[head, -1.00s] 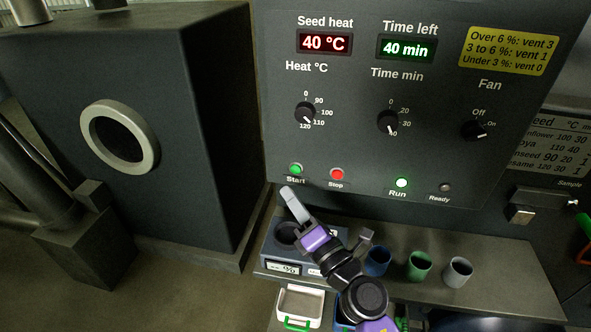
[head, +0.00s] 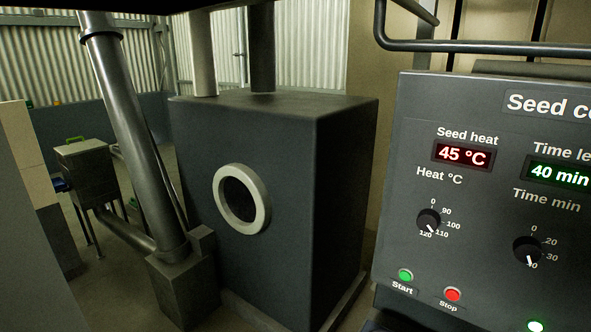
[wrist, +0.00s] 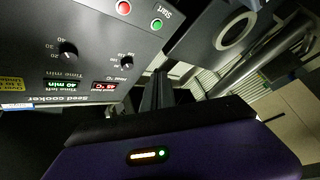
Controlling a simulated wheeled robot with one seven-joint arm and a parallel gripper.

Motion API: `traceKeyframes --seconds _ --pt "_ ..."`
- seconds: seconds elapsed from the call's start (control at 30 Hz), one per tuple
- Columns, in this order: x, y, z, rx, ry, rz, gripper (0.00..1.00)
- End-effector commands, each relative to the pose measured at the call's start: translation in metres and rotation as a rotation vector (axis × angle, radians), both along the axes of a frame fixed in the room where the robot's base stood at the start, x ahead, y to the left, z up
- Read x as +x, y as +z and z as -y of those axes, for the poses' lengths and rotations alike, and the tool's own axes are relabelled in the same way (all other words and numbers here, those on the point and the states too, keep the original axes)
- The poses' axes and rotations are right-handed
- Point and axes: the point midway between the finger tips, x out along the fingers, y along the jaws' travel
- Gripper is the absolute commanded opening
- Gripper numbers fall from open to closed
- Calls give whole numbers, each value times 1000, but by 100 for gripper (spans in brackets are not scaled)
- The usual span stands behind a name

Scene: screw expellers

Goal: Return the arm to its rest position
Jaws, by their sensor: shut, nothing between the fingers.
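My gripper (wrist: 158,82) shows in the wrist view, its dark fingers together and empty above its purple body. It points towards the gap between the seed cooker panel (wrist: 70,45) and the big dark box with a round port, touching neither. The arm is out of the head view. The cooker panel (head: 470,240) stands at the right of the head view. Its seed heat display (head: 463,153) reads 45 °C and the time display (head: 558,173) shows 40 min. A lit light (head: 536,326) is at the bottom edge.
The dark box (head: 290,140) with its pale round port (head: 242,199) stands left of the panel. A slanting metal pipe (head: 130,130) and a grey hopper stand (head: 85,160) are further left. A dark rail (head: 480,46) crosses above the panel.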

Motion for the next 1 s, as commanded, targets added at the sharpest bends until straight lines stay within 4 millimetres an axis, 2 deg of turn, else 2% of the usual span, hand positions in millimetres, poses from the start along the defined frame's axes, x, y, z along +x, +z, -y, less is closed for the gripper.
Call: traceKeyframes --seconds 0.03,0.3,0.5,0.6,0.8,1.0 --pt "-23 -7 -1 95 14 -33 0" --pt "-121 -26 1 554 43 -188 0" --pt "-187 -34 2 795 16 -317 0" --pt "-215 -37 2 860 -5 -379 0" --pt "-252 -47 0 877 -38 -479 0" --pt "-260 -51 -1 874 -44 -505 0"
